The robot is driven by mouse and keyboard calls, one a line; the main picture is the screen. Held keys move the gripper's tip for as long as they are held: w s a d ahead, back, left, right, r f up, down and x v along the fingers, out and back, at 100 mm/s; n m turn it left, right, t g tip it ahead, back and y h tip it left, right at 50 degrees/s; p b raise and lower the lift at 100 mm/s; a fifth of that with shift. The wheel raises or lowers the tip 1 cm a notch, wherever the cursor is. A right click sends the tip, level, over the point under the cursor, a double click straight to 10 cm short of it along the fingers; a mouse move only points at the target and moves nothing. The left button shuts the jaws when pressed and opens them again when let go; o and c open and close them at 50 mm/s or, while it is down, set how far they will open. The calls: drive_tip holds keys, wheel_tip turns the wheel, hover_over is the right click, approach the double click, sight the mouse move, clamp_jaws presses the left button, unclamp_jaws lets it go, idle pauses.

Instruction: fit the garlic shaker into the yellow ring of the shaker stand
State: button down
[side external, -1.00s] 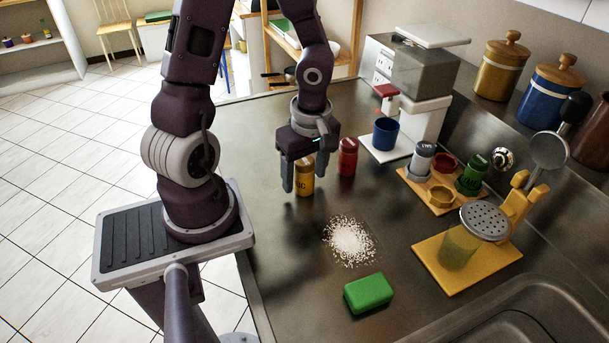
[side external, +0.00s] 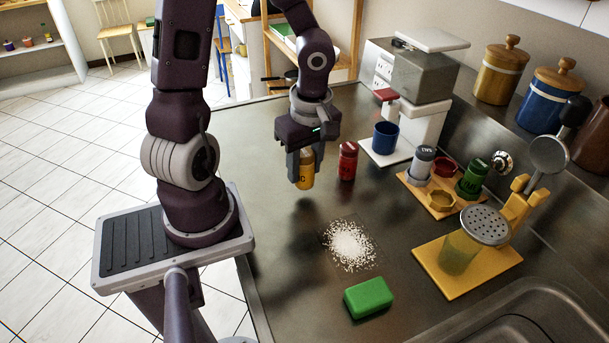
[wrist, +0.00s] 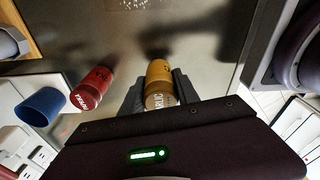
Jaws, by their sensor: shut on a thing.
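The garlic shaker (side external: 305,172), yellow with a mustard lid, is upright between the fingers of my gripper (side external: 301,178), which is shut on it. It appears slightly above the counter, with a shadow beneath. In the wrist view the shaker (wrist: 159,80) sits between the fingertips (wrist: 160,92). The shaker stand (side external: 418,188) is a wooden base to the right of my gripper. Its yellow ring (side external: 441,200) is at the near corner and empty. A grey-white shaker (side external: 422,163) and a green shaker (side external: 473,177) stand on it, and the red ring (side external: 444,166) is empty.
A red shaker (side external: 347,161) stands just right of my gripper. A blue cup (side external: 385,137) is on the white machine's tray behind. White grains (side external: 349,245), a green sponge (side external: 368,297) and a yellow board (side external: 456,283) with a strainer lie nearer. Counter between the grains and stand is clear.

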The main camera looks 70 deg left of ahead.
wheel_tip(320, 180, up, 7)
drive_tip(key=w+d+f+m, duration=0.2)
drive_tip(key=d+m, duration=0.2)
drive_tip(key=m, duration=0.2)
drive_tip(key=w+d+f+m+t, duration=0.1)
drive_tip(key=w+d+m, duration=0.1)
drive_tip(key=d+m, duration=0.3)
drive_tip(key=w+d+f+m+h, duration=0.1)
drive_tip(key=w+d+f+m, duration=0.1)
drive_tip(key=m, duration=0.5)
drive_tip(key=shift+w+d+f+t, duration=0.15)
drive_tip(key=shift+w+d, duration=0.15)
drive_tip(key=shift+d, duration=0.35)
drive_tip(key=shift+w+d+f+t, duration=0.15)
drive_tip(key=shift+w+d, duration=0.15)
drive_tip(key=shift+d, duration=0.3)
drive_tip(key=shift+m, duration=0.3)
drive_tip(key=w, duration=1.7)
drive_tip(key=shift+w+d+f, duration=0.1)
drive_tip(key=shift+w+d, duration=0.1)
drive_tip(key=shift+w, duration=0.15)
drive_tip(key=shift+w+f, duration=0.15)
drive_tip(key=shift+w, duration=0.05)
drive_tip(key=shift+f, duration=1.6)
drive_tip(key=shift+f, duration=0.1)
drive_tip(key=c, duration=0.9)
unclamp_jaws()
